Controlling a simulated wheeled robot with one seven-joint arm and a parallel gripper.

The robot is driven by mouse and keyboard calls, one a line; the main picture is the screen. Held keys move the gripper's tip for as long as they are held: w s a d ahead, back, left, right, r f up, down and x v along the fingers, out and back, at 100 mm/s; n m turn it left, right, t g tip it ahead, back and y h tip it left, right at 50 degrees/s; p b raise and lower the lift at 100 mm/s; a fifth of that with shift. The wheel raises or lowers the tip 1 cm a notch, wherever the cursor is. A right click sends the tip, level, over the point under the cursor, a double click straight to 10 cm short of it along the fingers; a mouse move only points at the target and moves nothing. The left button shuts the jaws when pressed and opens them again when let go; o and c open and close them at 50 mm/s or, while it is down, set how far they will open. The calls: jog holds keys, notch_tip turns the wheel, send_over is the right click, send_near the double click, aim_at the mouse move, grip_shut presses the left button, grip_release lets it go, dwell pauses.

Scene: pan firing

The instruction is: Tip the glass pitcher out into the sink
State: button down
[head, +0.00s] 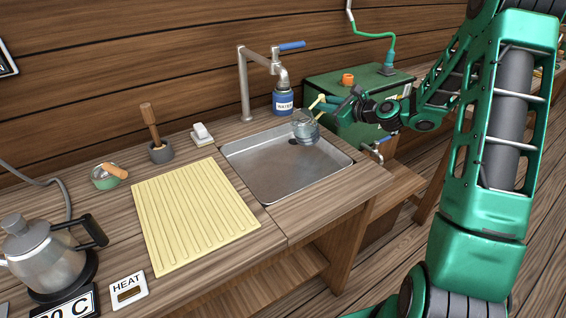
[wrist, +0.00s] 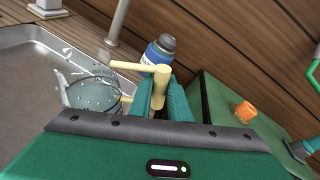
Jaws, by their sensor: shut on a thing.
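The glass pitcher (head: 306,127) is clear, with pale yellow handle parts. It is in the air over the back right part of the metal sink (head: 265,180). My gripper (head: 328,106) is shut on its yellow handle, to the right of the glass. In the wrist view the pitcher (wrist: 92,95) is left of my gripper (wrist: 160,105), with the handle between the green fingers and the sink (wrist: 32,75) behind the glass. Small pale flecks show on and around the glass. Its exact tilt and what it holds are hard to tell.
A tap (head: 245,85) and a blue bottle (head: 283,101) stand behind the sink, close to the pitcher. A green box (head: 345,88) with an orange piece stands to the right. A yellow ribbed mat (head: 195,215) and a metal kettle (head: 45,255) are on the left.

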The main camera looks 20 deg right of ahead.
aim_at(317, 101)
jog(key=shift+s+a+f, duration=0.25)
jog(key=shift+s+a, duration=0.1)
jog(key=shift+a, duration=0.2)
jog(key=shift+s+a+f, duration=0.2)
jog(key=shift+s+a, duration=0.15)
jog(key=shift+a, duration=0.15)
jog(key=shift+r, duration=0.1)
dwell(0.4)
jog(key=shift+a+r+n, duration=0.15)
jog(key=shift+r+n, duration=0.25)
jog(key=shift+r, duration=0.05)
jog(key=shift+s+a+r, duration=0.1)
jog(key=shift+r, duration=0.15)
jog(key=shift+a+r+n, duration=0.1)
jog(key=shift+r+n, duration=0.25)
jog(key=shift+n, duration=0.05)
jog(key=shift+s+r+t+h, duration=0.1)
jog(key=shift+r+t+h, duration=0.15)
jog(key=shift+t+h, duration=0.05)
jog(key=shift+a+n, duration=0.1)
jog(key=shift+n, duration=0.2)
